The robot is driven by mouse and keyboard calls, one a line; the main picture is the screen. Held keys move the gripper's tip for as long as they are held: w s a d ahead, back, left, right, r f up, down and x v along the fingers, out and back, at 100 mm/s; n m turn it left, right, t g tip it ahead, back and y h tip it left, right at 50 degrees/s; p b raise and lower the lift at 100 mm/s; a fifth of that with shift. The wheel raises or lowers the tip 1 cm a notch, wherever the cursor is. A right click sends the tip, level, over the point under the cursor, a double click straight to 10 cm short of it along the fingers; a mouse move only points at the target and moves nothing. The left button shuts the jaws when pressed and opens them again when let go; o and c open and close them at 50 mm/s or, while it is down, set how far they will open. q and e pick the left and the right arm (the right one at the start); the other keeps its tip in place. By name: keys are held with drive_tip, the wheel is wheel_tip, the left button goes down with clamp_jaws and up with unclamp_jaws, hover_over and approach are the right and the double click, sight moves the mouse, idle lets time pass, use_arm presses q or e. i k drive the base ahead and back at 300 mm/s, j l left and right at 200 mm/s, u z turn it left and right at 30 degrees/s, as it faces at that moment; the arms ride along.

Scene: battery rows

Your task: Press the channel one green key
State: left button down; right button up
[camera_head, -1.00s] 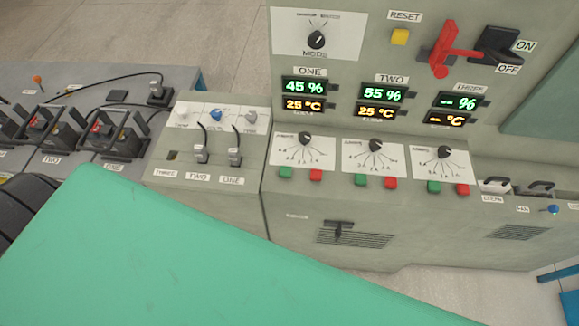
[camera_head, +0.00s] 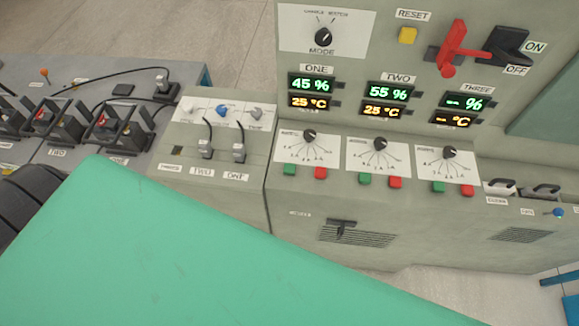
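The channel one green key (camera_head: 290,169) is a small green block below the leftmost dial plate on the console ledge. A red key (camera_head: 320,173) sits just right of it. The channel one dial (camera_head: 309,135) is above them, under the display labelled ONE (camera_head: 311,84), which reads 45 % and 25 °C. Two more green keys (camera_head: 365,178) (camera_head: 438,187) sit under the other two dials, each with a red key beside it. No gripper shows in the view, and nothing is seen touching the keys.
A large plain green surface (camera_head: 170,240) fills the lower left foreground. The red lever switch (camera_head: 461,45) and yellow reset button (camera_head: 407,35) are on the upright panel. Plugs with cables (camera_head: 206,148) stand on the ledge left of the dials. Battery units (camera_head: 112,130) lie at far left.

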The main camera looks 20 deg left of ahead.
sight(290, 168)
drive_tip(key=i+l, duration=0.55)
drive_tip(key=l, duration=0.3)
drive_tip(key=i+l, duration=0.3)
drive_tip(key=l+u, duration=0.1)
drive_tip(key=u, duration=1.55)
